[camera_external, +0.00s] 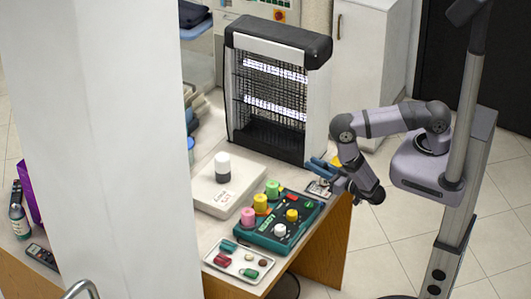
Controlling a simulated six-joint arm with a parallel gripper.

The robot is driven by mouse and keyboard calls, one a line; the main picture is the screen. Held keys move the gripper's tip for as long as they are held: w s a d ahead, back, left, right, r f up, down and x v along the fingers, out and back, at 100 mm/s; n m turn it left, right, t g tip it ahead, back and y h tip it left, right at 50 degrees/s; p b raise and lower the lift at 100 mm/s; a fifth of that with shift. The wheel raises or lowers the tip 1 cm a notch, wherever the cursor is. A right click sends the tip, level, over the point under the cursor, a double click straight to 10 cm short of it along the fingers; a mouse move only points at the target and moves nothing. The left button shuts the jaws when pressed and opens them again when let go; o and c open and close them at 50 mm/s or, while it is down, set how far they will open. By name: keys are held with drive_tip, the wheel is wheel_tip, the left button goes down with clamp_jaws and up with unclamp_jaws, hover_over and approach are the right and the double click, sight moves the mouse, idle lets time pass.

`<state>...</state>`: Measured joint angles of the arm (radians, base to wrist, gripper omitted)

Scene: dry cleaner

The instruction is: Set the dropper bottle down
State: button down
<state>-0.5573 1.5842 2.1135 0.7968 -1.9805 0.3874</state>
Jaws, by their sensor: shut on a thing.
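My gripper (320,170), with blue fingers, is over the right edge of the table (325,225), just right of the black and white appliance. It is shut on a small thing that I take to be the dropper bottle. A small yellow patch (337,160) shows beside the fingers; I cannot tell if it is part of the bottle. The fingers and arm hide most of what is held. I cannot tell whether it touches the table.
A green device (278,225) with coloured knobs and spools is left of my gripper. A small tray (236,275) holds several coloured pieces. A white-capped jar (222,163) stands on a white box (212,196). A tall grille appliance (275,90) is behind. A wide pale pillar (100,150) blocks the left.

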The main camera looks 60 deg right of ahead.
drive_tip(key=shift+f, duration=0.25)
drive_tip(key=shift+f, duration=0.15)
drive_tip(key=c, duration=1.6)
unclamp_jaws()
drive_tip(key=shift+c, duration=0.2)
drive_tip(key=shift+s+a+f+p, duration=0.1)
drive_tip(key=shift+s+a+p, duration=0.1)
drive_tip(key=shift+s, duration=1.65)
drive_tip(key=shift+s+a+p, duration=0.1)
drive_tip(key=shift+s+a, duration=0.05)
drive_tip(key=shift+s, duration=1.65)
drive_tip(key=shift+o, duration=1.4)
